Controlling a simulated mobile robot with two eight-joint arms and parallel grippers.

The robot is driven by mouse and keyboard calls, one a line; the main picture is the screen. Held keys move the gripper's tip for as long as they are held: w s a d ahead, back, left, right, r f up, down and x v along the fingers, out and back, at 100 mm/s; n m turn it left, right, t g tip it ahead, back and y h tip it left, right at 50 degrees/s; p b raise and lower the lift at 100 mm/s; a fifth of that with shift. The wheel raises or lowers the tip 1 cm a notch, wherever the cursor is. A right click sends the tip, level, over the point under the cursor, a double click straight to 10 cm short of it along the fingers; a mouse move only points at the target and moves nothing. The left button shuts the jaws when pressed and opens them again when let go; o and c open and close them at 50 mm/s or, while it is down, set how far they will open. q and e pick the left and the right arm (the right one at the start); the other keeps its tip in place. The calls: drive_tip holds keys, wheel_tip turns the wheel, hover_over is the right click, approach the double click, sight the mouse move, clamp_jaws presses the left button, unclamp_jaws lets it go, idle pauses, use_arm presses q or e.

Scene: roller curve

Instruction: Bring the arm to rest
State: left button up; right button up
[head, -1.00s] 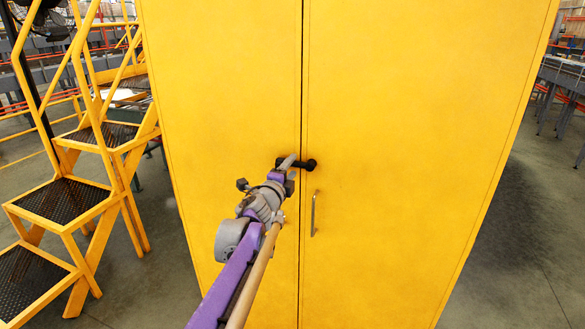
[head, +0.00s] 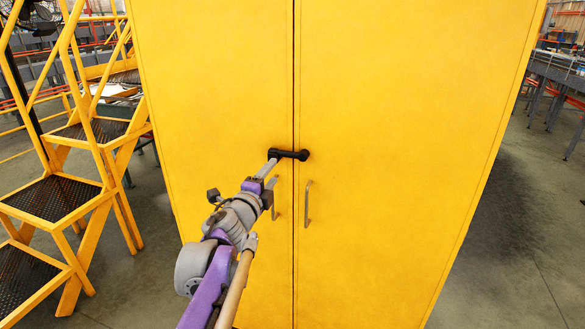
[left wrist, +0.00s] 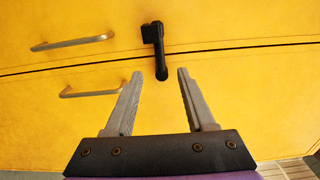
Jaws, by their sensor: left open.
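My left gripper (head: 271,170) is open and in front of the yellow cabinet (head: 400,110), pointing at its doors. Nothing is held between the fingers. A black latch handle (head: 288,155) lies sideways across the seam of the two doors, just beyond my fingertips in the head view. In the left wrist view the latch handle (left wrist: 158,45) shows ahead of the open fingers (left wrist: 160,74), its free end appearing between the tips. I cannot tell the exact gap. Both doors look shut. My right gripper is not in view.
Two metal door pulls, the right one (head: 308,204) and the left one (head: 278,202), sit below the latch. A yellow step ladder (head: 65,200) stands close on the left. Grey floor (head: 510,240) is open to the right of the cabinet.

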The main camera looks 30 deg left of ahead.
use_arm(q)
drive_tip(key=s+d+f+n+g+h, duration=0.2)
drive_tip(key=s+d+f+n+g, duration=0.4)
drive_tip(key=s+d+f, duration=0.5)
drive_tip(key=s+d+f+n+g+h, duration=0.2)
drive_tip(key=s+d+f+n+g, duration=0.4)
drive_tip(key=s+d+f+n, duration=0.3)
drive_tip(key=s+d+f, duration=0.3)
drive_tip(key=s+f, duration=0.3)
drive_tip(key=f, duration=0.3)
drive_tip(key=shift+s, duration=0.4)
drive_tip(key=shift+f, duration=0.1)
